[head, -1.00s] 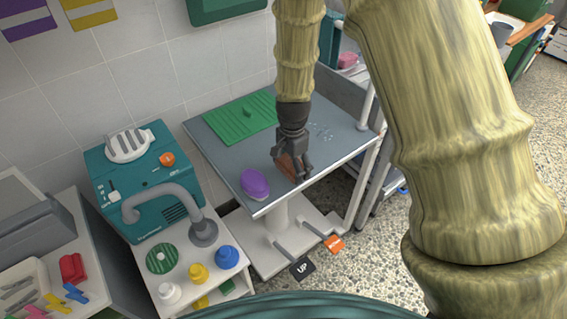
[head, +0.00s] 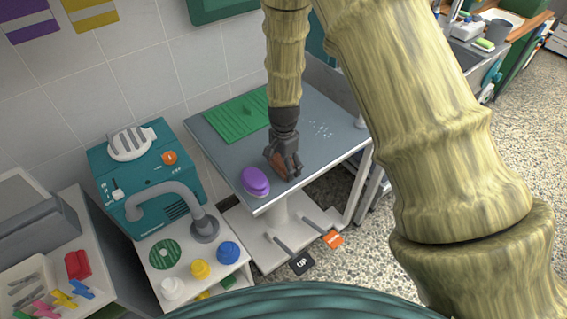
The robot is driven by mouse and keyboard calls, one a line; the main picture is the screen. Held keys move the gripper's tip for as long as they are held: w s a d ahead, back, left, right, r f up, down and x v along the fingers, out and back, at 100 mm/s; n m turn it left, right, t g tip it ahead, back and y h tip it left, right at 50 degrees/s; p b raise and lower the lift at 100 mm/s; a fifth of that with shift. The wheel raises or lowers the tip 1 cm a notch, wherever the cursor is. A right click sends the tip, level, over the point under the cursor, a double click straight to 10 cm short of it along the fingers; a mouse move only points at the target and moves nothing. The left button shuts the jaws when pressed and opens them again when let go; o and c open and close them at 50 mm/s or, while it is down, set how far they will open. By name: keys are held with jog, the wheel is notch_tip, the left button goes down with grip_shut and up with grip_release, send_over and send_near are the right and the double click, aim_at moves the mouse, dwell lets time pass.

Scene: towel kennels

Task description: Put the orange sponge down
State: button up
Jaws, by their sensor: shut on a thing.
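The orange sponge (head: 279,167) shows as a brownish-orange piece between the fingers of my gripper (head: 284,170), partly hidden by them. My gripper is shut on it and points down over the front part of the grey table (head: 230,152). I cannot tell whether the sponge touches the table top. A purple oval sponge or brush (head: 255,181) lies on the table just left of my gripper, close to it.
A green ribbed mat (head: 236,113) lies at the table's back left, with white specks (head: 320,129) to the right. A teal machine with a grey hose (head: 147,172) stands left of the table. Pedals (head: 302,263) stick out below.

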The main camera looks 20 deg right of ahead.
jog(key=shift+f, duration=0.1)
jog(key=o, duration=1.2)
notch_tip(320, 180, up, 12)
jog(key=b, duration=0.2)
jog(key=shift+b, duration=0.35)
